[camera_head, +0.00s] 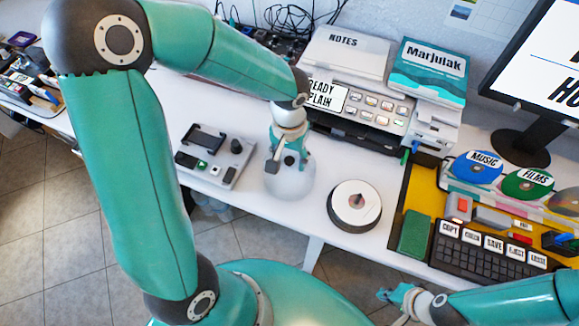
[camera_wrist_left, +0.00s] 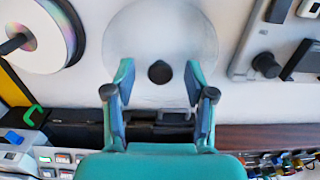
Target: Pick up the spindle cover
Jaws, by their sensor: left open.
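The spindle cover (camera_head: 293,183) is a pale translucent dome standing on the white table. In the left wrist view the cover (camera_wrist_left: 160,30) shows from above as a faint round shape with a dark knob (camera_wrist_left: 159,72) at its middle. My left gripper (camera_head: 287,160) is right over the cover, pointing down. In the left wrist view its open fingers (camera_wrist_left: 159,76) stand on either side of the knob, with gaps on both sides. My right gripper (camera_head: 393,296) is low at the front, away from the cover, its fingers too small to judge.
A disc stack on a spindle (camera_head: 355,204) stands right of the cover. A grey panel with a knob (camera_head: 216,160) lies left of it. A button console (camera_head: 360,108) stands behind. A yellow tray (camera_head: 412,190) with discs and a keyboard (camera_head: 485,255) is at the right.

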